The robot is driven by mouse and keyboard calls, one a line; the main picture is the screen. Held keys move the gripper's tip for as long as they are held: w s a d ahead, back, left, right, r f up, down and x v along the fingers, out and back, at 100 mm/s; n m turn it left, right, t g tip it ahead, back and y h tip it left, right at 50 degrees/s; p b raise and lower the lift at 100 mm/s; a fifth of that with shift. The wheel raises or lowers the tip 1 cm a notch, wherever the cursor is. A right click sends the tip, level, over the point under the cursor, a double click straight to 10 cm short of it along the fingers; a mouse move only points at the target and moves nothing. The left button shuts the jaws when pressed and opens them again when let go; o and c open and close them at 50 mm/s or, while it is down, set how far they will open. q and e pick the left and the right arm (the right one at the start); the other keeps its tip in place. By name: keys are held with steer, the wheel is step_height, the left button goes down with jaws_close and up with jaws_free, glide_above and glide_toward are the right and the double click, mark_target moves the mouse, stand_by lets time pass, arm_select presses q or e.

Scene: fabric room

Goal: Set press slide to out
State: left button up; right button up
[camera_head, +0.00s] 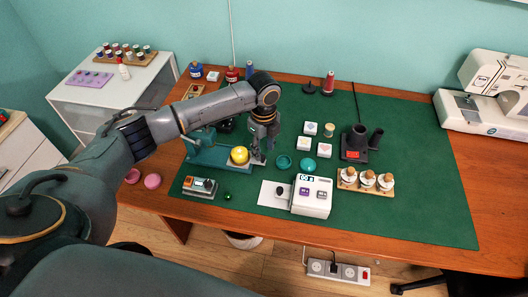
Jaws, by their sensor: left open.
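A teal machine with a long low base (205,154) stands on the green mat, left of the mat's middle. A round yellow knob (239,155) sits at its right end. My left arm passes over it and hides its upper back part. My left gripper (268,147) is open and empty, pointing down just right of and behind the yellow knob. I cannot tell whether it touches anything. A white box with a small display (311,196) stands nearer the front, with a flat white plate (267,196) at its left. I cannot tell which part is the press slide. My right gripper is not in view.
Teal round dishes (284,162) and small white boxes (303,144) lie right of the gripper. A black holder (355,143) and a wooden rack of white spools (366,181) stand farther right. The mat's right part (430,200) is clear.

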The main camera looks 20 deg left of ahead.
arm_select(q)
step_height(320, 180, up, 9)
steer(key=shift+r, duration=0.2)
steer(key=shift+s+d, duration=0.1)
stand_by(0.5)
